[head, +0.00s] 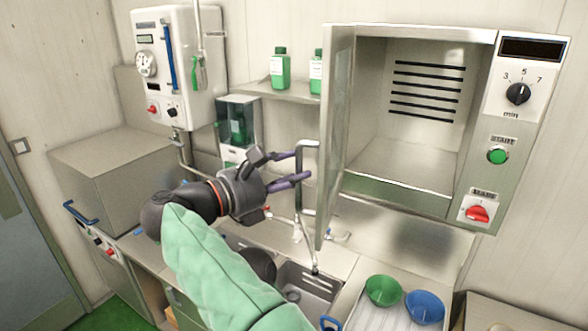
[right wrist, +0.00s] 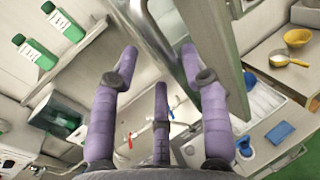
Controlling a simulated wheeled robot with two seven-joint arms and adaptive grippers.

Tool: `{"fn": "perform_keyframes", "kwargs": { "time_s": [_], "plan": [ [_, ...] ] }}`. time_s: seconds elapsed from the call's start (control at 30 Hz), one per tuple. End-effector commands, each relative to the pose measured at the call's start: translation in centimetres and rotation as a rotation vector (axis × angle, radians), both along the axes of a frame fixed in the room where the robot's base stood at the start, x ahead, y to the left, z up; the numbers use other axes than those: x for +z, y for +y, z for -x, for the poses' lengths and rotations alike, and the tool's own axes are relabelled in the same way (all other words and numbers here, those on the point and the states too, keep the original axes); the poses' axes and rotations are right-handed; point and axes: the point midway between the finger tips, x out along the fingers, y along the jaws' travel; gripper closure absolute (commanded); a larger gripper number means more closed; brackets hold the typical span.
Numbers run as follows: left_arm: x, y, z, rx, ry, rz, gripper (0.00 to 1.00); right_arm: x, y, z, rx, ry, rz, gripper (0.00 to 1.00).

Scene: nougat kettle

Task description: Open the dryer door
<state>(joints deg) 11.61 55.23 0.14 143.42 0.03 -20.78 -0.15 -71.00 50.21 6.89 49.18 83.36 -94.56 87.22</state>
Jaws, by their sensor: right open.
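The dryer (head: 420,110) is the steel box on the wall at right in the head view. Its door (head: 337,130) stands swung wide open on the left side, and the empty interior shows. A bent metal handle (head: 300,146) is on the door's outer face. My right gripper (head: 301,165) is open beside the handle, its purple fingers pointing right toward the door. In the right wrist view, the handle bar (right wrist: 148,32) passes between the open fingers (right wrist: 158,55), and the door edge (right wrist: 200,45) is close to the right finger. Contact cannot be told. My left gripper is not in view.
Below are a sink (head: 308,285), a green bowl (head: 383,290) and a blue bowl (head: 424,307). Green bottles (head: 280,70) stand on a shelf behind the gripper. The dryer panel has a dial (head: 518,94), a green start button (head: 497,155) and a red switch (head: 477,213).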

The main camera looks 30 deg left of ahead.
Motion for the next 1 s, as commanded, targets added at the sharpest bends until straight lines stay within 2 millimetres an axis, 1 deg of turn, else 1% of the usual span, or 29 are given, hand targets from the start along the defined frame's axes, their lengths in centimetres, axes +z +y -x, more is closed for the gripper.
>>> {"fn": "perform_keyframes", "kwargs": {
  "time_s": [0.3, 0.5, 0.7, 1.0],
  "plan": [
    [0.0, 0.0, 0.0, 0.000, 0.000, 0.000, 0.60, 0.1, 2.4, 5.7, 0.002, -0.003, -0.001, 0.54],
    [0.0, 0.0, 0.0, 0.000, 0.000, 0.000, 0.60, 0.0, 3.6, 8.5, 0.001, -0.001, -0.001, 0.54],
    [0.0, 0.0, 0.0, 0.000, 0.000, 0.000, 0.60, 0.1, 4.1, 9.8, -0.001, -0.001, -0.002, 0.54],
    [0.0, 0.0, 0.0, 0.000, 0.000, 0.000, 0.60, 0.1, 4.1, 9.9, -0.001, 0.000, -0.001, 0.54]
  ]
}}
